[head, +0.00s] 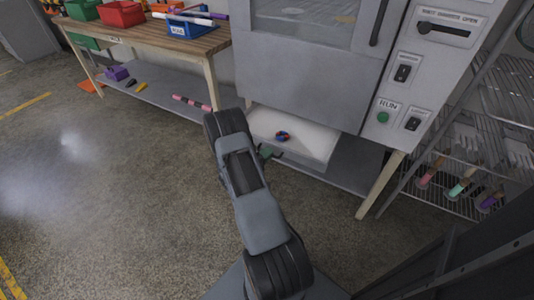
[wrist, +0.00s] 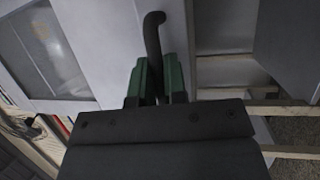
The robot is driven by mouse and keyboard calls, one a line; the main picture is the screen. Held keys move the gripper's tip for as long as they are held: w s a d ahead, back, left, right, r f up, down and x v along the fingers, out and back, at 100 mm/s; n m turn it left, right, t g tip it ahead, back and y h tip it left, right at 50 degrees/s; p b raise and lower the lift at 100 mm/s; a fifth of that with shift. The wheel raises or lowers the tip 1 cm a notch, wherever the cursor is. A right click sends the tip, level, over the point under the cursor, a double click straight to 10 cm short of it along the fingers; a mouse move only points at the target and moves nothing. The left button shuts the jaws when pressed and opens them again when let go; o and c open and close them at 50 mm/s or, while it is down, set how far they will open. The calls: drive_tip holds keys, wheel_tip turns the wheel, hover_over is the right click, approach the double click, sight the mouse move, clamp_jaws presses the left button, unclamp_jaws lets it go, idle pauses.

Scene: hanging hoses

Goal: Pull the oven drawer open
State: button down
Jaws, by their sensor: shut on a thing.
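The oven drawer (head: 310,138) juts out below the grey oven body in the head view, and its pale inside shows. A small red and blue item (head: 282,136) lies in it. My gripper (head: 265,152) is at the drawer's front, mostly hidden behind my own arm. In the wrist view my gripper's green fingers (wrist: 158,78) are shut on the dark, curved drawer handle (wrist: 153,35), one finger on each side. The handle's lower end is hidden between the fingers.
The oven (head: 310,60) has a control panel (head: 410,85) at its right. A wire rack (head: 480,150) with brushes stands at the far right. A workbench (head: 150,45) with bins stands at the left. The floor at the left is clear.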

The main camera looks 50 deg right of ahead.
drive_tip(key=shift+s, duration=0.15)
drive_tip(key=c, duration=1.4)
unclamp_jaws()
drive_tip(key=shift+o, duration=1.1)
drive_tip(key=shift+a, duration=0.1)
drive_tip(key=v, duration=1.3)
drive_tip(key=shift+a+p, duration=0.3)
drive_tip(key=shift+a, duration=0.05)
